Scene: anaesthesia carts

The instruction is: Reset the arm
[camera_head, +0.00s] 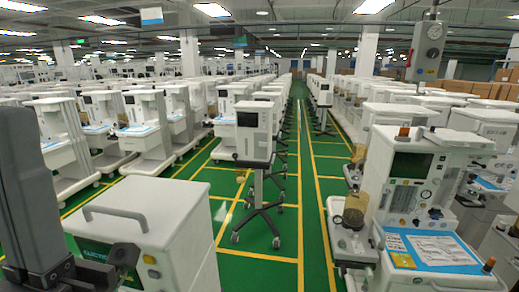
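My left arm stands upright at the left edge of the head view, dark grey. Its black gripper (104,268) is low at the lower left, in front of a white box-shaped cart (190,232) with a grey handle on top. The dark gripper parts overlap the cart's front in the picture; I cannot tell whether they touch it. The fingers are too small and dark to tell whether they are open or shut, and I see nothing clearly held. My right arm and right gripper are not in view.
An anaesthesia machine (413,200) with a blue-and-white work surface stands at the right. A wheeled stand with a white monitor unit (254,130) is in the middle. Rows of white carts fill both sides. A green aisle (311,215) with yellow lines is clear between them.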

